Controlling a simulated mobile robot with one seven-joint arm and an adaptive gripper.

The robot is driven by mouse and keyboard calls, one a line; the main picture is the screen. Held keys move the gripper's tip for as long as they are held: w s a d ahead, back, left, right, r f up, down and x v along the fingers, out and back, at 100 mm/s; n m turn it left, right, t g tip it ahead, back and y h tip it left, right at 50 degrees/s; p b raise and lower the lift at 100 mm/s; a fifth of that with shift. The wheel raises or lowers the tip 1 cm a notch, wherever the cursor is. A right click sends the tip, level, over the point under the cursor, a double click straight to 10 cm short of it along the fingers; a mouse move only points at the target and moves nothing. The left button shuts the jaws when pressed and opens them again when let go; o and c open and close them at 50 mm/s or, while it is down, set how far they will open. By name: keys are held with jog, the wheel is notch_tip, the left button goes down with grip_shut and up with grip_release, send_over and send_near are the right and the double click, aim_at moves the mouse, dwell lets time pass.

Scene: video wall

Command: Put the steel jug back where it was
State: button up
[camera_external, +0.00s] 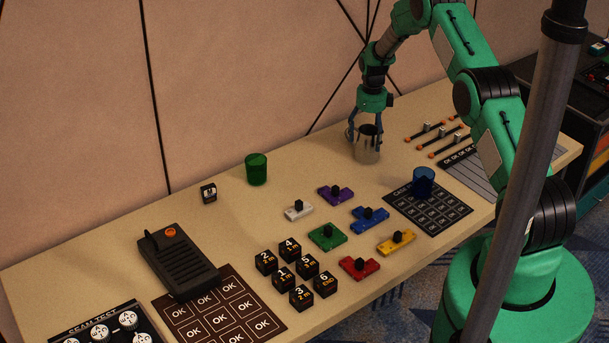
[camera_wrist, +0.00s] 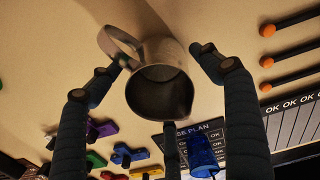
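The steel jug (camera_external: 367,152) stands near the back of the table, below my gripper (camera_external: 366,127). In the wrist view the jug (camera_wrist: 162,90) shows its open mouth and spout, with its handle at the upper left. My gripper's dark fingers (camera_wrist: 160,62) are spread around the jug. The right finger appears slightly apart from its wall, and the left fingertip is close beside the handle. The jug appears to rest on the table. Its base is partly hidden in the wrist view.
Sliders with orange ends (camera_external: 432,134) lie right of the jug. A blue cup (camera_external: 423,181) stands on a dark card (camera_external: 450,213). A green cup (camera_external: 257,169) stands to the left. Coloured switch blocks (camera_external: 336,194) are in front. A grey pole (camera_external: 535,150) crosses the right side.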

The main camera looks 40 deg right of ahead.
jog(key=shift+r, duration=0.15)
notch_tip(320, 180, up, 12)
dwell(1.0)
dwell(0.5)
